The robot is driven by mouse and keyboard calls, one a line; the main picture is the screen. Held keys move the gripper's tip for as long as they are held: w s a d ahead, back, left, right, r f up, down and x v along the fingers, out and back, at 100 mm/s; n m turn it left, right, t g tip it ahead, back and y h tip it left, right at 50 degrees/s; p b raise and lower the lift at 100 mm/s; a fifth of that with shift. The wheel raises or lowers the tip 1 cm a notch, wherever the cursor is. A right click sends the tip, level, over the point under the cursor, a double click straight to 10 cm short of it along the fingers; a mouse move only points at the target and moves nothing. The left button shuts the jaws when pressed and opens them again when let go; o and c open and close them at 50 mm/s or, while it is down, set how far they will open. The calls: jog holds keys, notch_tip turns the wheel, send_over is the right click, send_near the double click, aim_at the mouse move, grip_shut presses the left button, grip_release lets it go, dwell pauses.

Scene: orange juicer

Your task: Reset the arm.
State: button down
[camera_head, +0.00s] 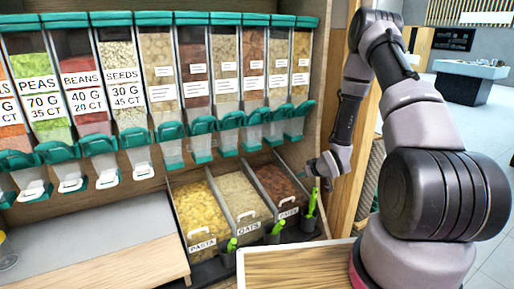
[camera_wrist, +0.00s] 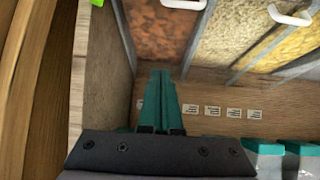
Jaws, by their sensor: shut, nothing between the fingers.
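My gripper (camera_wrist: 165,75) shows in the wrist view as two teal fingers pressed together, with nothing between them. In the head view my arm bends over and down on the right side. Its wrist end hangs by the right end of the bins, close to a green scoop handle (camera_head: 312,203). The fingers are hard to make out there, and I cannot tell from this view whether they touch the handle.
Open bins of pasta (camera_head: 202,212), oats (camera_head: 238,197) and a darker food (camera_head: 280,186) stand below a row of teal-lidded dispensers (camera_head: 155,72). A wooden side panel (camera_head: 358,160) stands close beside my arm. A wooden-topped surface (camera_head: 295,268) lies in front.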

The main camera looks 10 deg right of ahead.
jog(key=s+d+r+m+h, duration=0.1)
jog(key=s+r, duration=0.1)
jog(key=r, duration=0.8)
jog(key=s+d+r+m+g+h, duration=0.1)
jog(key=s+r+m, duration=0.1)
jog(key=r, duration=0.8)
jog(key=s+d+r+m+h, duration=0.1)
jog(key=s+d+r, duration=0.1)
jog(key=r, duration=0.8)
jog(key=s+a+r+m, duration=0.1)
jog(key=s+a+r, duration=0.1)
jog(key=s+r, duration=0.3)
jog(key=s+a+r+m+g+y, duration=0.1)
jog(key=s+r, duration=0.4)
jog(key=s, duration=0.7)
jog(key=s+a+r+m+y, duration=0.1)
jog(key=s+a+r+m, duration=0.1)
jog(key=s+r, duration=0.3)
jog(key=s+a, duration=0.1)
jog(key=s, duration=0.2)
jog(key=shift+s, duration=0.25)
jog(key=shift+a+r, duration=0.1)
